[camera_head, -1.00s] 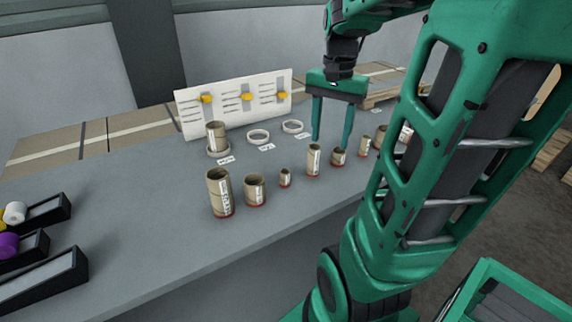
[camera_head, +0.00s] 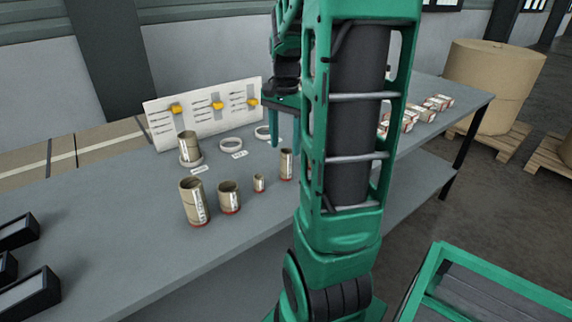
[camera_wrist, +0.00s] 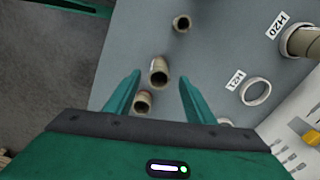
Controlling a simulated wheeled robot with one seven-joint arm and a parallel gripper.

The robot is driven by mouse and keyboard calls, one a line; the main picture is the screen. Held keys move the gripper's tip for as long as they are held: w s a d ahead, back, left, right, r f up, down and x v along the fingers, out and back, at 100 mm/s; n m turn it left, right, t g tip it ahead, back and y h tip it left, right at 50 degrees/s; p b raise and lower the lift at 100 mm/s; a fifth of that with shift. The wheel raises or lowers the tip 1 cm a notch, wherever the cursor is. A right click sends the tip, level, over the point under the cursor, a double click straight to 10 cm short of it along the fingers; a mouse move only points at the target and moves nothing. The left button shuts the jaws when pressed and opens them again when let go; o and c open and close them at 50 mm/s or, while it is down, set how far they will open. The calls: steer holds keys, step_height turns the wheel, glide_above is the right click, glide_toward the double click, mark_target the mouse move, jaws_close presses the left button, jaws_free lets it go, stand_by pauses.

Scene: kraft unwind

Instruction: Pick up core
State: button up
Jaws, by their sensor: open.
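Several brown cardboard cores with red bases and white labels stand on the grey table (camera_head: 150,235). In the head view they include a wide core (camera_head: 193,203), a shorter core (camera_head: 229,197), a tiny core (camera_head: 259,183) and a slim core (camera_head: 286,165). Another core (camera_head: 187,147) stands in a ring at the back. My gripper (camera_head: 286,140) is open above the table near the slim core, partly hidden by my arm. In the wrist view, one core (camera_wrist: 158,75) shows between the open fingers of my gripper (camera_wrist: 161,80), apparently below the tips. A second core (camera_wrist: 143,101) is nearer the palm.
A white board with yellow pieces (camera_head: 205,107) stands behind two empty white rings (camera_head: 231,144). The ring marked H21 (camera_wrist: 244,95) shows in the wrist view. Black trays (camera_head: 25,295) lie at left, small boxes (camera_head: 435,103) at right. A large paper roll (camera_head: 490,85) stands beyond.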

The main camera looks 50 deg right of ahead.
mark_target(287, 151)
steer(key=shift+s+d+f, duration=0.1)
steer(key=shift+d+f, duration=0.05)
steer(key=shift+f, duration=1.8)
steer(key=c, duration=1.1)
steer(key=shift+r, duration=0.1)
